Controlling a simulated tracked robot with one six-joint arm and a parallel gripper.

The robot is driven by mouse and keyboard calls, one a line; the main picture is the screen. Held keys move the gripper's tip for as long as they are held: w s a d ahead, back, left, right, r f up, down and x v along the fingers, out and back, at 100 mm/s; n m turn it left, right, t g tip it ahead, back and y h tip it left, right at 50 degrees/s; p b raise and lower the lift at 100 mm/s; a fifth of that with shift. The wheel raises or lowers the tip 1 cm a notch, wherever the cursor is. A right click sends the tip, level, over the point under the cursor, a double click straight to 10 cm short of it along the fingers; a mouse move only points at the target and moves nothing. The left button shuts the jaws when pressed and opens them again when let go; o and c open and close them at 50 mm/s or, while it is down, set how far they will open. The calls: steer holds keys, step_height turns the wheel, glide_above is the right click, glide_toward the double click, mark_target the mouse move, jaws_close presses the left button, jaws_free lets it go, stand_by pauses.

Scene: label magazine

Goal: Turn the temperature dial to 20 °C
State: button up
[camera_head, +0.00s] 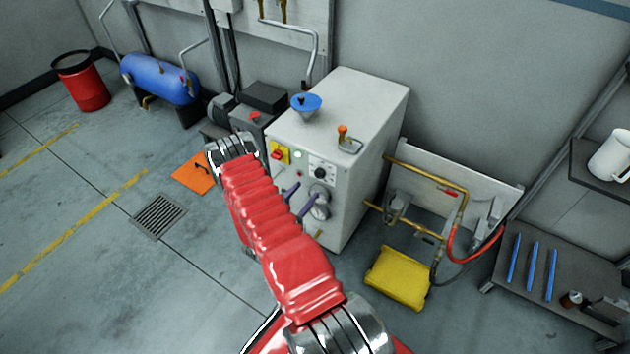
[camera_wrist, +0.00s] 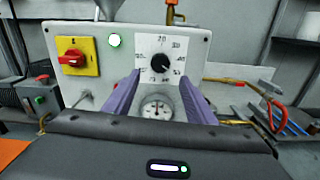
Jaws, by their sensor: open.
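The temperature dial (camera_head: 321,172) is a black round knob on a white scale plate on the front of the grey cabinet. In the wrist view the dial (camera_wrist: 160,63) is upper centre, with 20 at the top of its scale and higher numbers down the right side. The knob's pointer is too small to read. My gripper (camera_head: 303,193) is open and empty in front of the cabinet. In the wrist view my gripper's (camera_wrist: 160,78) two purple fingers stand apart, their tips either side of and slightly below the knob. Contact cannot be told.
A round gauge (camera_wrist: 160,106) sits below the dial. A red switch on a yellow plate (camera_wrist: 77,57) and a lit green lamp (camera_wrist: 115,40) are to the left. A blue funnel (camera_head: 306,104) stands on the cabinet (camera_head: 362,100). Pipes (camera_head: 430,170) run at its right.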

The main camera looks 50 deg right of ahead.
mark_target(318, 177)
steer(key=d, duration=0.8)
steer(key=shift+w, duration=0.4)
steer(key=c, duration=1)
steer(key=shift+a, duration=0.1)
steer(key=shift+c, duration=0.2)
